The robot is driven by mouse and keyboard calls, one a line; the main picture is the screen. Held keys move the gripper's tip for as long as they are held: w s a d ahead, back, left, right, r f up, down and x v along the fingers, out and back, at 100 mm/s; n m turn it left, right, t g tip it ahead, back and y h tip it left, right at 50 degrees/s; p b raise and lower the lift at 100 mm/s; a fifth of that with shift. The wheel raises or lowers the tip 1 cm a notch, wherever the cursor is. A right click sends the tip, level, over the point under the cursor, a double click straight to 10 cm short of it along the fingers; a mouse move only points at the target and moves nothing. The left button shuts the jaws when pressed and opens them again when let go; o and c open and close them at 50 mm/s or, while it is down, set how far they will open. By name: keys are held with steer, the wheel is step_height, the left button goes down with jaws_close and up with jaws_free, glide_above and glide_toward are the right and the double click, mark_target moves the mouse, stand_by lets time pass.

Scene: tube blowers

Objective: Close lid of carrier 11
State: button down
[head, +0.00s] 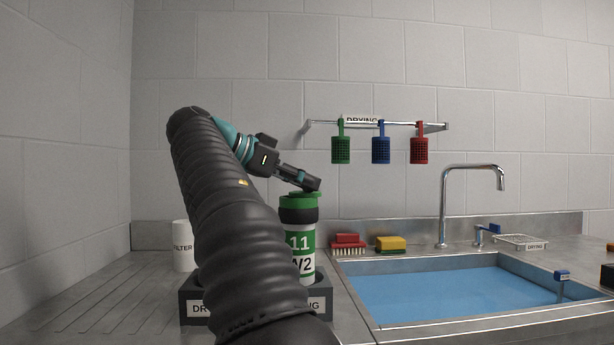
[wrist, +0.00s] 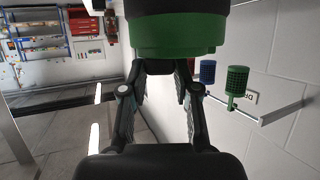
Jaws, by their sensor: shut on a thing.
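Carrier 11 (head: 302,240) stands upright in a dark holder (head: 322,305); it is a white and green tube with "11" and "W2" on it and a black band near the top. Its green lid (head: 298,201) is on top of the band; I cannot tell whether it is fully seated. My gripper (head: 312,186) reaches in from the upper left, its fingertips at the lid's top right. In the wrist view, my gripper (wrist: 160,68) has its two fingers up against the green lid (wrist: 178,38), shut on it. My arm hides the carrier's left side and part of the holder.
A white filter cup (head: 182,246) stands left, partly behind my arm. Green, blue and red baskets (head: 380,149) hang on a wall rail. A red brush (head: 348,243) and yellow sponge (head: 390,244) lie behind the water-filled sink (head: 440,290). The left drainboard (head: 100,290) is clear.

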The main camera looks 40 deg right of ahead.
steer(key=shift+w+a+f+m+g, duration=0.1)
steer(key=shift+w+a+m+g, duration=0.15)
steer(key=shift+m+g, duration=0.25)
steer(key=shift+s+y, duration=0.1)
steer(key=shift+y, duration=0.2)
steer(key=c, duration=0.8)
jaws_free()
steer(key=shift+c, duration=0.2)
